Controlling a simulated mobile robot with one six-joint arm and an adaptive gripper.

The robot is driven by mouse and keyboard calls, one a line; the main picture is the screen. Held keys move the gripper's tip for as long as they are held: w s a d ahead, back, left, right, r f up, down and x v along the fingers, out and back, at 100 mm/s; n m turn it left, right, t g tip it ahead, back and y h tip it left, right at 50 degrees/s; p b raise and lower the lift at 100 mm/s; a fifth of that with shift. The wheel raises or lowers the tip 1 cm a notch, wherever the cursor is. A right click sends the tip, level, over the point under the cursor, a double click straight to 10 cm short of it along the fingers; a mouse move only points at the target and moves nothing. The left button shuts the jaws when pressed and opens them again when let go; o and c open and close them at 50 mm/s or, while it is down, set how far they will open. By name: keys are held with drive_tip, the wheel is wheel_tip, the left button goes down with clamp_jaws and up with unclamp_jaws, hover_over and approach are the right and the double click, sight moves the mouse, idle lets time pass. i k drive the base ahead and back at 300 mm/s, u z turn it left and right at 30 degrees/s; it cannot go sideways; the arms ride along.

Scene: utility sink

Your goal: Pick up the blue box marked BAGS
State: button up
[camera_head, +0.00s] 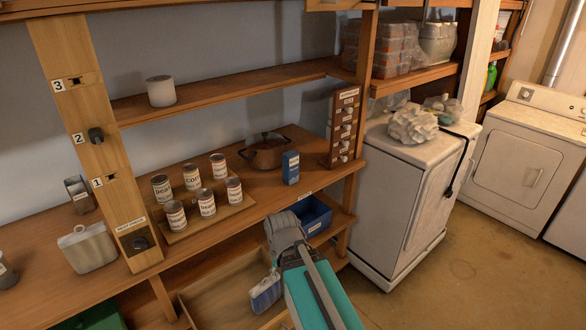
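A small upright blue box (291,168) with a pale label stands on the wooden counter, right of the pot. Its print is too small to read. A blue-and-white packet or box (265,293) sits tilted in the open wooden drawer, beside my arm; its marking is also unreadable. I cannot tell which one is marked BAGS. My grey and teal arm reaches up from the bottom of the view, in front of the lower shelf. I cannot make out my gripper's fingers; the arm hides what lies behind it.
Several cans stand on a wooden board (217,226) left of the dark pot (267,152). A blue bin (316,219) sits on the shelf below. A white appliance (405,195) stands to the right, with open floor before it.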

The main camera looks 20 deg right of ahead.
sight(291, 159)
drive_tip(key=u, duration=0.1)
drive_tip(key=i, duration=1)
drive_tip(key=z, duration=0.05)
